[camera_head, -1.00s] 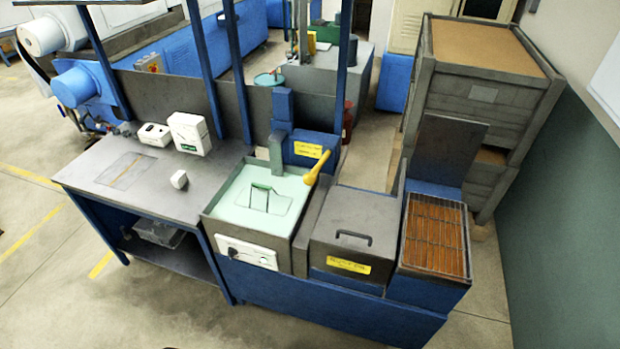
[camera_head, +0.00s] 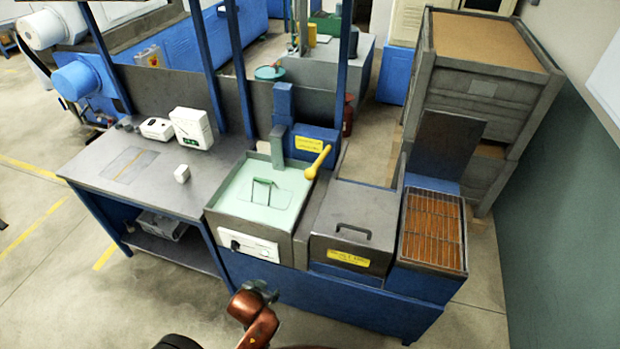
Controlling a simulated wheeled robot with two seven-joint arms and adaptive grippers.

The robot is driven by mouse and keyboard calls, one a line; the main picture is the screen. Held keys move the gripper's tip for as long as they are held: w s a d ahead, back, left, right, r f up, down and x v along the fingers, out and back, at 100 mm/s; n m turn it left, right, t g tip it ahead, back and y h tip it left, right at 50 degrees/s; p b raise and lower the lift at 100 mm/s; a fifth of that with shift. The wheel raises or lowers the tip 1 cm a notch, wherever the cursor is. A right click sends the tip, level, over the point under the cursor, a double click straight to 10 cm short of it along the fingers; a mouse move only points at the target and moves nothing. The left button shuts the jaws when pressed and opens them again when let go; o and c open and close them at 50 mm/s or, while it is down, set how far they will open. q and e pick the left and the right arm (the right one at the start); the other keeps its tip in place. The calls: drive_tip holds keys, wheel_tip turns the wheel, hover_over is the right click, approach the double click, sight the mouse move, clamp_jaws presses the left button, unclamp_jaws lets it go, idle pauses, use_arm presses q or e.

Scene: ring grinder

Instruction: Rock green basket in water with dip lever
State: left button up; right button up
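The green basket's handle (camera_head: 263,184) stands above the pale green water (camera_head: 240,192) in the square tank. The basket body is under the water and shows only faintly. The dip lever (camera_head: 318,162) is yellow and tilts up to the right from the blue housing at the tank's back right. What looks like my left gripper (camera_head: 262,291) is at the bottom, in front of the bench and below the tank's front panel, apart from lever and basket. Its fingers are too small and dark to tell open from shut. My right gripper is not in view.
A lidded grey box (camera_head: 352,234) and a wire-grid tray (camera_head: 433,230) stand to the right of the tank. A blue post (camera_head: 283,110) rises behind it. The worktable (camera_head: 130,185) at left holds white boxes. The floor in front is clear.

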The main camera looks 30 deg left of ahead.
use_arm(q)
drive_tip(key=w+a+r+n+t+y, duration=0.1)
drive_tip(key=w+a+r+t+y, duration=0.2)
drive_tip(key=w+r, duration=0.55)
drive_tip(key=m+t, duration=0.2)
drive_tip(key=t, duration=0.6)
approach(309, 179)
drive_tip(key=x, duration=0.5)
drive_tip(key=shift+a+r, duration=0.1)
drive_tip(key=x, duration=0.6)
drive_tip(key=shift+w+a, duration=0.2)
drive_tip(key=shift+w, duration=0.45)
drive_tip(key=shift+c, duration=0.2)
clamp_jaws()
